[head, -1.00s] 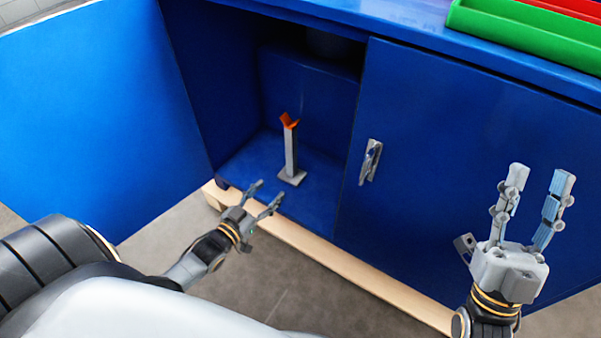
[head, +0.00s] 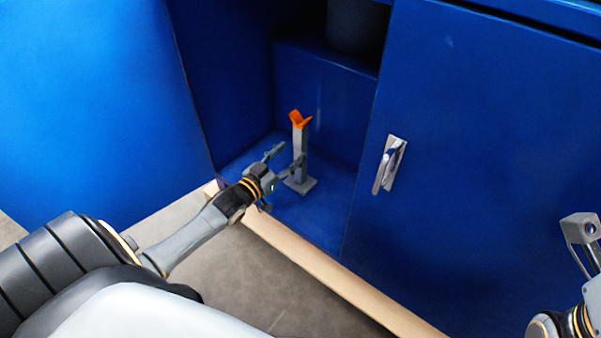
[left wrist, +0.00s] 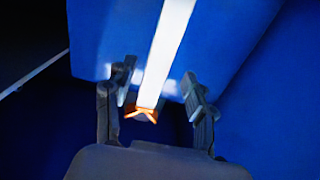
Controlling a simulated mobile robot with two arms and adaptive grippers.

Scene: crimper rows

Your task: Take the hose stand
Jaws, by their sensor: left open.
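The hose stand (head: 301,141) is a grey post with a square base and an orange V-shaped top. It stands upright on the cabinet floor, inside the open left side. My left gripper (head: 290,157) is open, with its fingers at the post's lower part. In the left wrist view the pale post (left wrist: 166,50) and orange top appear between the two open fingers (left wrist: 160,92). Contact cannot be told. My right gripper (head: 580,235) is at the right edge, partly cut off, and its opening cannot be told.
The blue cabinet's left door (head: 95,105) stands wide open. Its right door (head: 470,170) is shut and has a metal handle (head: 389,165). A wooden strip (head: 325,280) runs along the cabinet's foot. A dark cylinder (head: 357,25) stands on the inner step behind.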

